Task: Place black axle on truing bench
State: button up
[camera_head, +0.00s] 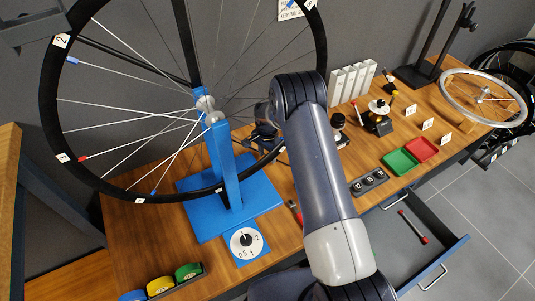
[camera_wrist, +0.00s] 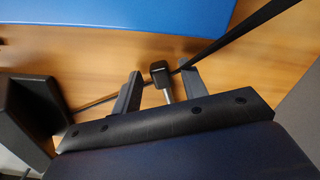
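My gripper (camera_wrist: 161,82) is open in the wrist view, with its two dark fingers spread above the wooden top. A small dark-capped piece with a grey shaft (camera_wrist: 159,73) shows between the fingers, with gaps on both sides. I cannot tell whether it is the black axle. In the head view my arm hides most of the gripper. The truing bench has a blue base (camera_head: 199,219) and blue upright, with a large black-rimmed spoked wheel (camera_head: 51,105) on it. The blue base edge also shows in the wrist view (camera_wrist: 120,15). A dark rod with red ends (camera_head: 412,226) lies in the open drawer.
The wooden bench (camera_head: 140,240) also holds green (camera_head: 399,162) and red trays, a dark box with several knobs (camera_head: 369,182), white blocks and a silver wheel (camera_head: 446,98). The open drawer (camera_head: 400,260) juts out at the right. A dark strip (camera_wrist: 235,38) crosses the wrist view.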

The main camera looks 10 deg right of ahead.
notch_tip(320, 180, up, 12)
jog(key=shift+r, duration=0.2)
dwell(0.4)
jog(key=shift+o, duration=0.2)
